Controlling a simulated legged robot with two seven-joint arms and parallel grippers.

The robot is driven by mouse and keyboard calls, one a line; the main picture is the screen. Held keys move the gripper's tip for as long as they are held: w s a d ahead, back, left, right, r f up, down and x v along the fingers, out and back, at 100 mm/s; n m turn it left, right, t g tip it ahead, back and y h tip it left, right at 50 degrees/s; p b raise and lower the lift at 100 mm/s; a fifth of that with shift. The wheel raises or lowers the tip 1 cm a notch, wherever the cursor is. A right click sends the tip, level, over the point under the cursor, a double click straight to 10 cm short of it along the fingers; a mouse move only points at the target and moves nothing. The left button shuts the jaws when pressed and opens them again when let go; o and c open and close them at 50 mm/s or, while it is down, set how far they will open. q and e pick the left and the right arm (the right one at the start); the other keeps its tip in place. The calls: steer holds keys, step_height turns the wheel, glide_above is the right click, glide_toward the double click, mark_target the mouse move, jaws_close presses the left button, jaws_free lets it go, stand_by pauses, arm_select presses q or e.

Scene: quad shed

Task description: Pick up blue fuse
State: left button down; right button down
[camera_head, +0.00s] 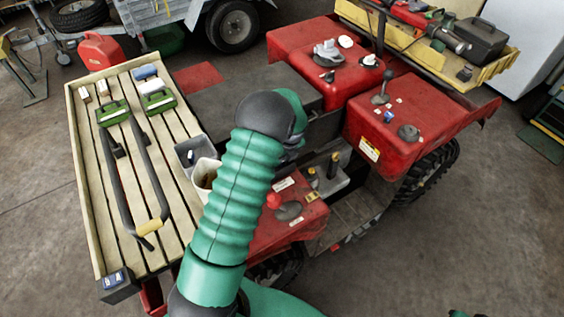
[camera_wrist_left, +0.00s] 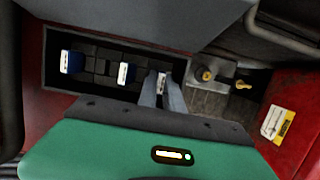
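A third piece with a white top (camera_wrist_left: 162,83) shows between the fingers of my left gripper (camera_wrist_left: 162,78), at the box's right end. The fingers sit close on both sides of it; whether they press on it is unclear. In the head view, my green left arm hides the box and most of the gripper.
A red quad's rear body (camera_head: 422,113) surrounds the work area. A slatted wooden rack (camera_head: 90,170) with green boxes and a dark handle stands left. Brass terminals (camera_wrist_left: 207,75) lie right of the fuse box.

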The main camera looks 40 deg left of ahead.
arm_select(q)
steer(key=shift+s+a, duration=0.1)
steer(key=shift+a, duration=0.15)
step_height(320, 180, up, 10)
arm_select(e)
steer(key=shift+s+a+r, duration=0.1)
steer(key=shift+a+r, duration=0.1)
steer(key=shift+a, duration=0.1)
steer(key=shift+r, duration=0.1)
stand_by(0.3)
